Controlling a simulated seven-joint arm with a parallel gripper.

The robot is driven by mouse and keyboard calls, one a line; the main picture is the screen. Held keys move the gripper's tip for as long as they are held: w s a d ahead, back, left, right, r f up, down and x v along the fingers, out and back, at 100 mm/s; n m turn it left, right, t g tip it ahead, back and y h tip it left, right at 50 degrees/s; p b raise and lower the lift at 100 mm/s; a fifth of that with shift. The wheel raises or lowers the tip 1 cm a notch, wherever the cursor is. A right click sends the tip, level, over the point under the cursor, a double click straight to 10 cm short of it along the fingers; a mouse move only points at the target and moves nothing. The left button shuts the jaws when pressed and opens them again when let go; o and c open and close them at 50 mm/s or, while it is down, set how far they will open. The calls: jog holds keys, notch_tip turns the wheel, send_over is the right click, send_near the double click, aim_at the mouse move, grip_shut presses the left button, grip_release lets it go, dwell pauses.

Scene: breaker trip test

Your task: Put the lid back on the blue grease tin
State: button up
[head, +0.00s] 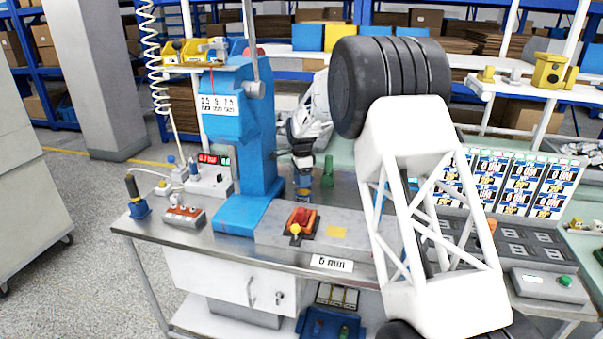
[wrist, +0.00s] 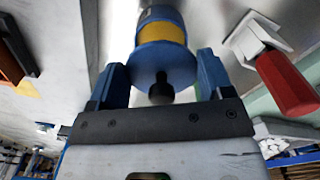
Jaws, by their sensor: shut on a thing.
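The blue grease tin (head: 304,184) with a yellow band stands on the steel bench, directly below my gripper (head: 303,160). In the wrist view the tin's yellow band (wrist: 163,33) shows behind the round blue lid (wrist: 165,62), whose black knob (wrist: 161,90) faces the camera. My gripper (wrist: 160,80) is shut on the lid, with a blue finger at each side of its rim. The lid lies in line with the tin and overlaps it in the picture. I cannot tell whether it touches the tin's rim or sits slightly apart.
A blue press column (head: 240,130) stands left of the tin, and a green object (head: 328,170) stands close to its right. A red-and-yellow switch (head: 300,222) is in front. In the wrist view a red handle (wrist: 287,82) on a white base is at right.

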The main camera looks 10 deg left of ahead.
aim_at(302, 193)
jog(key=shift+f, duration=1.65)
jog(key=shift+f, duration=0.2)
dwell(1.4)
jog(key=o, duration=0.9)
jog(key=shift+r, duration=0.1)
jog(key=shift+r, duration=3.4)
